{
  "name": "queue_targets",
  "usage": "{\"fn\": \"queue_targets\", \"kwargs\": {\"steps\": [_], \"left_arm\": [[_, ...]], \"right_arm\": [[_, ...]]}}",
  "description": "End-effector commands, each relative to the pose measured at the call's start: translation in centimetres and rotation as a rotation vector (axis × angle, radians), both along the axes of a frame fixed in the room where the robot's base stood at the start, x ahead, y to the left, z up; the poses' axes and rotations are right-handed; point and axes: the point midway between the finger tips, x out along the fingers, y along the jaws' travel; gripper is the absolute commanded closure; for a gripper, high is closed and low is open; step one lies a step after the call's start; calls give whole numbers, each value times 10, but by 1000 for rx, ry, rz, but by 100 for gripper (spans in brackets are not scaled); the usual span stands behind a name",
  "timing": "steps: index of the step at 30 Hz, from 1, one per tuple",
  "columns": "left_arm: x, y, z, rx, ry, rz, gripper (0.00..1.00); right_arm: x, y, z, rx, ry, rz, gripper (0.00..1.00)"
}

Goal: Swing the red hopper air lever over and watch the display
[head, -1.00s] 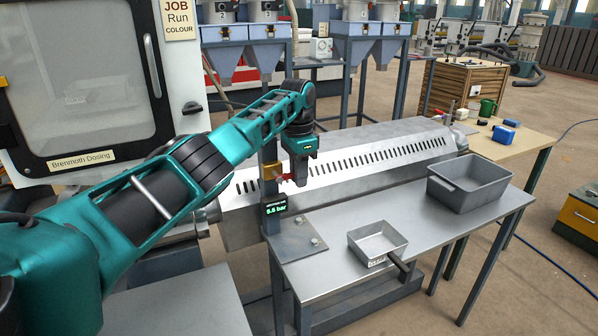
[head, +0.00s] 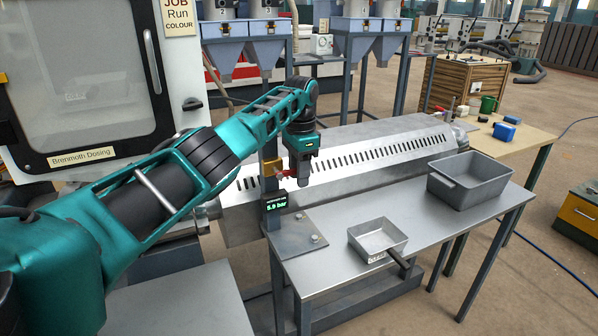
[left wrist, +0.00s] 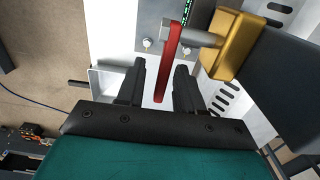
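The red lever (head: 284,174) sits on a brass-coloured valve body (head: 270,167) on the post at the near end of the long slotted metal housing. It also shows in the left wrist view (left wrist: 170,62), slanting between the two dark fingers. My left gripper (head: 303,178) points down beside the valve. In the left wrist view the fingers (left wrist: 160,80) stand apart on either side of the lever, with visible gaps. The small display (head: 275,204) below the valve shows green digits that seem to read 5.9 bar. My right gripper is not in view.
A metal bench carries a small tray (head: 357,240) and a larger grey bin (head: 432,180). The slotted housing (head: 400,140) runs behind it. A white cabinet (head: 180,90) stands at left, with blue hoppers (head: 268,28) behind. The bench's middle is clear.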

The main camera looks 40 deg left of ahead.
Motion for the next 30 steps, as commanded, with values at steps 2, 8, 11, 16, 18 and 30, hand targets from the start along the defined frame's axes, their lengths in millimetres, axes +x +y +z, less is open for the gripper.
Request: {"fn": "queue_targets", "kwargs": {"steps": [2,8,11,16,18,30], "left_arm": [[0,0,1,0,-2,0,64],[1,0,17,0,-6,0,64],[2,0,37,0,-7,0,64],[2,-1,77,-2,-6,0,64],[2,-1,92,-1,-5,1,64],[2,-1,129,0,0,0,64]], "right_arm": [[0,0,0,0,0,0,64],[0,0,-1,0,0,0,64],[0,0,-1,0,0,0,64],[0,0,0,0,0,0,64],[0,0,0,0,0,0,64],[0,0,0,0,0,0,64]]}}
